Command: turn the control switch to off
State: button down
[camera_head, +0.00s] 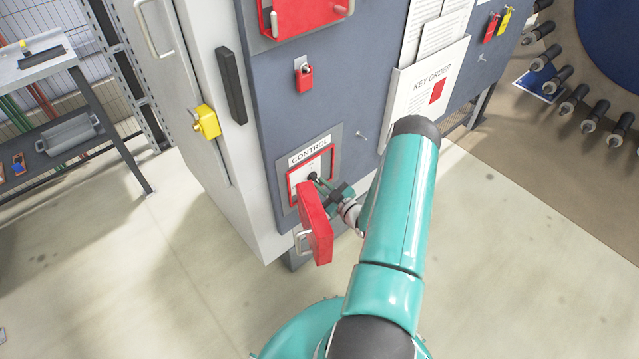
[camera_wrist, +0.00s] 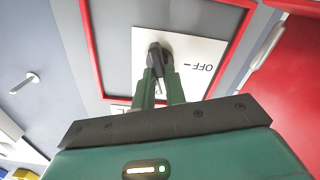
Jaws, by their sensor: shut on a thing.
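The control switch (camera_head: 312,177) is a small black knob on a white plate inside a red frame, under the CONTROL label (camera_head: 309,152). My gripper (camera_head: 324,184) reaches it from the lower right. In the wrist view, the two green fingers (camera_wrist: 160,88) are shut on the black knob (camera_wrist: 155,55), one on each side. The word OFF (camera_wrist: 200,67) with a dash is printed on the white plate to the right of the knob, upside down. The fingers hide part of the knob and the plate below it, so I cannot tell its exact setting.
The red cover door (camera_head: 316,222) of the control box hangs open left of my gripper; it also shows at the right in the wrist view (camera_wrist: 295,80). A red padlock (camera_head: 304,78) hangs above. Key order papers (camera_head: 425,85) are at the right. The floor is clear.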

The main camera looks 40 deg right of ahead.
dwell(0.3)
jog(key=n, duration=0.5)
jog(key=shift+n, duration=0.8)
jog(key=n, duration=0.3)
jog(key=n, duration=0.4)
jog(key=c, duration=1.3)
grip_release()
jog(key=shift+s, duration=0.15)
